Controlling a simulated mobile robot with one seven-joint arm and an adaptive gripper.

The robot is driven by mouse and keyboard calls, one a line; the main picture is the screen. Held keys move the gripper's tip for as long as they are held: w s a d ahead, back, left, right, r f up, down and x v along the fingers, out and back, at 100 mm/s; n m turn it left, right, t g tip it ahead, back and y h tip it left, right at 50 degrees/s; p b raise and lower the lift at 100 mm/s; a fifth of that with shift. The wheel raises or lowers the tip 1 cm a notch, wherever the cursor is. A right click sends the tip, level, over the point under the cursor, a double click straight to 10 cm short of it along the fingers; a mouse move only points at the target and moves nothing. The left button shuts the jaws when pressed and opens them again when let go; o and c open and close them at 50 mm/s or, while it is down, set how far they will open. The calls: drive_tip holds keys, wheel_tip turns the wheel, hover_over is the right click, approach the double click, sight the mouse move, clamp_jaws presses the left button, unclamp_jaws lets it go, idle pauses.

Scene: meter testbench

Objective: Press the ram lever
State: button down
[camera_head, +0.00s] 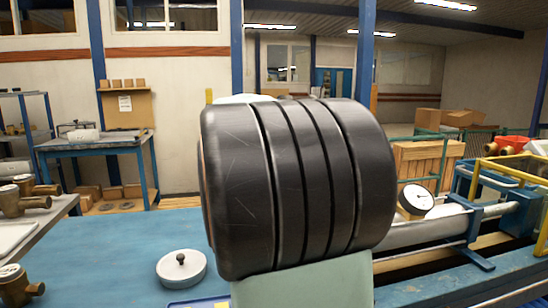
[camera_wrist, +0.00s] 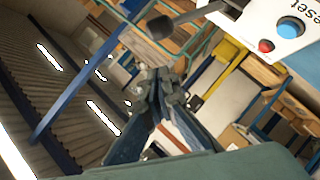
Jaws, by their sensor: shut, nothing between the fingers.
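In the wrist view, a dark lever with a black knob (camera_wrist: 160,27) runs from the upper edge down to the left; it looks like the ram lever. Its base is out of frame. My gripper (camera_wrist: 165,82) is shut and empty, with its fingertips below the knob in the picture. A gap shows between them in the picture, but I cannot tell the depth. A white panel (camera_wrist: 262,18) with a blue button (camera_wrist: 290,27) and a red button (camera_wrist: 266,46) is at the upper right. In the head view, neither lever nor gripper is visible; my dark arm link covers the middle.
In the head view, a blue bench top (camera_head: 140,235) carries a white round lid (camera_head: 181,268) with a knob. A dial gauge (camera_head: 418,200) sits by a grey cylinder (camera_head: 425,232) at right. Brass fittings (camera_head: 20,285) are at left. A yellow frame (camera_head: 510,170) stands far right.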

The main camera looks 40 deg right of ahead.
drive_tip(key=v, duration=0.6)
drive_tip(key=shift+r, duration=0.1)
